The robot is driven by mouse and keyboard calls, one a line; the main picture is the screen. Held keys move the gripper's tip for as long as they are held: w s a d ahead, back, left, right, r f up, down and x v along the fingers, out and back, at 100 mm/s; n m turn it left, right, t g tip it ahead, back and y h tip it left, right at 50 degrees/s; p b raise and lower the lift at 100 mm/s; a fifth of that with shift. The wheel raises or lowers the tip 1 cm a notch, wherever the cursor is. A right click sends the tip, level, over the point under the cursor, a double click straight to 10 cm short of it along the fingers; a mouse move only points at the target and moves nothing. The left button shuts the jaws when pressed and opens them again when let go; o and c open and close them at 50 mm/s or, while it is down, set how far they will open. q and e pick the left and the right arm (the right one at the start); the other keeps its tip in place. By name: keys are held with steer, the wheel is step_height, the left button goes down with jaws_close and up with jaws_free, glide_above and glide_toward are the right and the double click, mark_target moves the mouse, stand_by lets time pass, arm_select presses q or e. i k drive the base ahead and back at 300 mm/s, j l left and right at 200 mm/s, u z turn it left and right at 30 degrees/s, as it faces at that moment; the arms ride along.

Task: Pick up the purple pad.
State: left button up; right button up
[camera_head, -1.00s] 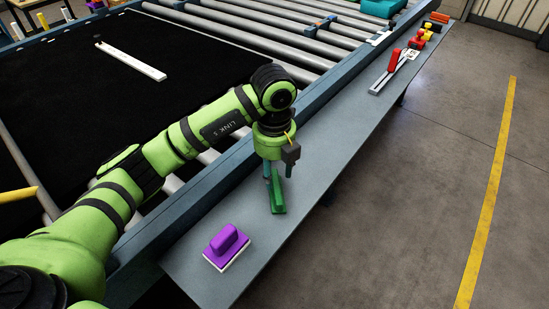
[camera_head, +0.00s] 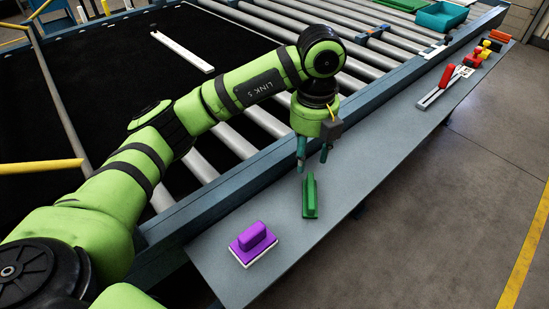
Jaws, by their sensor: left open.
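The purple pad (camera_head: 254,243) lies at the near end of the grey side shelf (camera_head: 340,213). It has a raised purple grip on a flat base with a white underside. My left gripper (camera_head: 312,166) is open and empty, pointing down above the shelf. It is up and to the right of the purple pad and apart from it. A green handled tool (camera_head: 310,196) lies on the shelf just below the fingertips. My right gripper is not in view.
A roller conveyor (camera_head: 270,50) with a black belt (camera_head: 110,85) runs beside the shelf. Further along the shelf are a grey tool with a red handle (camera_head: 446,77) and several small coloured pieces. A teal bin (camera_head: 441,17) stands on the rollers. The shelf's middle is bare.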

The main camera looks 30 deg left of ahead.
mark_target(249, 245)
steer(key=u, duration=1)
